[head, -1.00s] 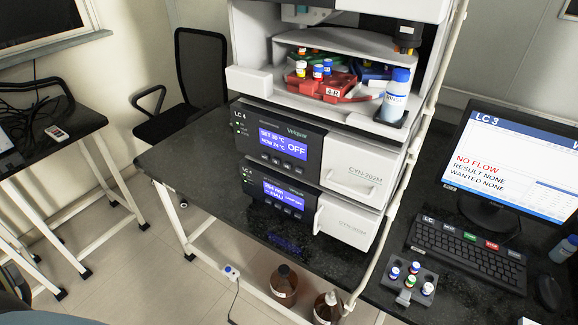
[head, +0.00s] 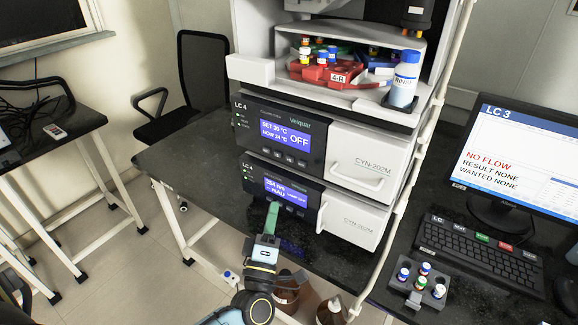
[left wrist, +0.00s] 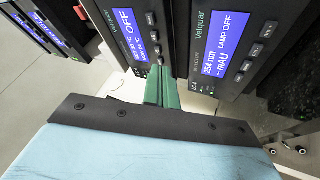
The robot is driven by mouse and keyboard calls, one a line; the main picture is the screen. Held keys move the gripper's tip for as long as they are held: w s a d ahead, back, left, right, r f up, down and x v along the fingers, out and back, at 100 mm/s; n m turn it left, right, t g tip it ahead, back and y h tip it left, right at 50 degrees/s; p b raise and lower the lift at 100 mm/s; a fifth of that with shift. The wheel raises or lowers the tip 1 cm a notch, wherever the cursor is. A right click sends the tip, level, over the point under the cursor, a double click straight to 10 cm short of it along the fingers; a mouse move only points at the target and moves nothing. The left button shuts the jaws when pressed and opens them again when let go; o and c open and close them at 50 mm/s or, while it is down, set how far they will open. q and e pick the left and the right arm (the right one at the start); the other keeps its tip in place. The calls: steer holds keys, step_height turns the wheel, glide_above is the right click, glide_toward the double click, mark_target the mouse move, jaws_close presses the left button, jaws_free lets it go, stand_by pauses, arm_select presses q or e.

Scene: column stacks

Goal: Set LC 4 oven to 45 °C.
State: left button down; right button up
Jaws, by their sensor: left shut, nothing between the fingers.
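The LC 4 oven (head: 285,140) is the upper dark-fronted module in the stack. Its blue display (head: 284,136) reads SET 30 °C, NOW 24 °C and OFF. A row of small buttons (head: 284,157) lies under it. In the left wrist view the oven display (left wrist: 131,32) is tilted, with the buttons (left wrist: 153,36) beside it. My left gripper (head: 273,208) is shut and empty, its green fingers pointing up in front of the lower module. In the left wrist view its fingertips (left wrist: 162,72) lie near the end of the oven's button row. I cannot tell whether they touch anything. My right gripper is out of view.
The lower LC 4 detector (head: 310,203) shows 254 nm, mAU and LAMP OFF. Above the oven is a tray with red racks (head: 330,75) and a bottle (head: 404,80). A monitor (head: 515,155) reading LC 3, a keyboard (head: 480,255) and a vial rack (head: 415,285) stand right.

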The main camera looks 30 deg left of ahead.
mark_target(290, 159)
arm_select(q)
step_height(290, 159, up, 6)
steer(key=s+a+n+y, duration=0.1)
steer(key=a+n+y, duration=0.1)
steer(key=n+y, duration=0.3)
steer(key=shift+s+a+n+g, duration=0.15)
steer(key=shift+s+n+g, duration=0.2)
steer(key=shift+n, duration=0.55)
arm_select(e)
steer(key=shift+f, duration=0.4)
arm_select(q)
steer(key=shift+w, duration=0.15)
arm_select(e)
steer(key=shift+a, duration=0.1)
